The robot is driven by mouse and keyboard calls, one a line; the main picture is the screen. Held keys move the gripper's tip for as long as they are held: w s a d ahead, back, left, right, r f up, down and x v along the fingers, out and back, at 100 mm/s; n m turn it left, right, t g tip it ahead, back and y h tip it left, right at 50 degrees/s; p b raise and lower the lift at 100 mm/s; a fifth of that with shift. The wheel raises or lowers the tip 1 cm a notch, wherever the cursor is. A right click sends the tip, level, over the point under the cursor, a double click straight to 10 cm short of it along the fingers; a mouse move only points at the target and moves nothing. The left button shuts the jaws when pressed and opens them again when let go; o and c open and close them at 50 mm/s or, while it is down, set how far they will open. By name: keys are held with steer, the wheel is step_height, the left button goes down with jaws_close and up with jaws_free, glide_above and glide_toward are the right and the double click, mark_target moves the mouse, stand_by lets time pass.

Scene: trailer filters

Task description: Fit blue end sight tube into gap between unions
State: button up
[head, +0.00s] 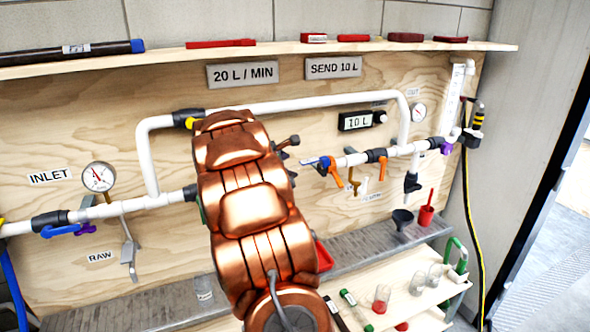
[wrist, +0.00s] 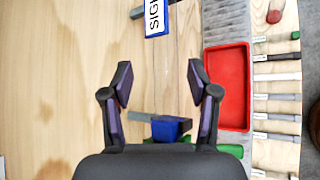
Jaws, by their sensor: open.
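A long dark tube with a blue end and a small label (head: 75,49) lies at the left of the upper shelf in the head view; I cannot tell whether it is the sight tube. A dark union (head: 190,192) ends the left white pipe, beside my copper arm. My arm hides the stretch from there to the right-hand pipe (head: 355,158), so the gap is not visible. In the wrist view my gripper (wrist: 160,84) is open, with bare wood panel between its fingertips. A blue block (wrist: 166,129) on a grey bar shows low between the fingers, partly hidden.
In the wrist view, a blue-edged sign (wrist: 155,17) lies beyond the fingertips and a red tray (wrist: 228,88) sits to the right. In the head view, pipes with a gauge (head: 98,177) and an orange-handled valve (head: 334,171) stand out from the panel. A grey ledge (head: 380,245) runs below.

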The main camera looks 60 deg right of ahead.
mark_target(292, 169)
steer(key=p+x, duration=0.1)
steer(key=x, duration=0.2)
steer(key=shift+s+f, duration=0.15)
steer(key=shift+f, duration=0.2)
steer(key=shift+d+f, duration=0.3)
steer(key=shift+d, duration=0.15)
jaws_close()
